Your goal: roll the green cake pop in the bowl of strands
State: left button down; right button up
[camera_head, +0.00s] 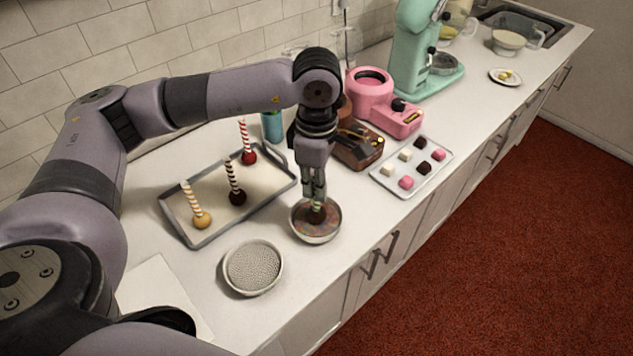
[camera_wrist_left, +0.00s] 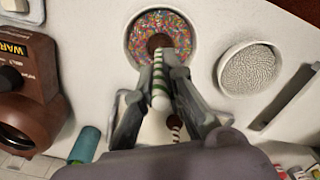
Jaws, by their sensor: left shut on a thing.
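My left gripper (camera_head: 315,192) points down over a bowl of multicoloured strands (camera_head: 321,239) and is shut on the green-and-white striped stick of the green cake pop (camera_wrist_left: 159,98). In the left wrist view, the gripper (camera_wrist_left: 167,75) has the stick between its fingers. The pop's dark brown head is at the middle of the bowl (camera_wrist_left: 131,36), among the coloured strands. How deep it sits is hard to tell. My right gripper is not in view.
A bowl of pale beads (camera_head: 253,267) stands left of the strand bowl. A tray (camera_head: 212,238) behind holds three other cake pops. A brown machine (camera_head: 358,150) and a tray of small sweets (camera_head: 390,190) stand to the right. The counter's front edge is near.

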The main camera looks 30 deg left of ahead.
pick_arm(q)
jog(key=shift+f+b, duration=0.5)
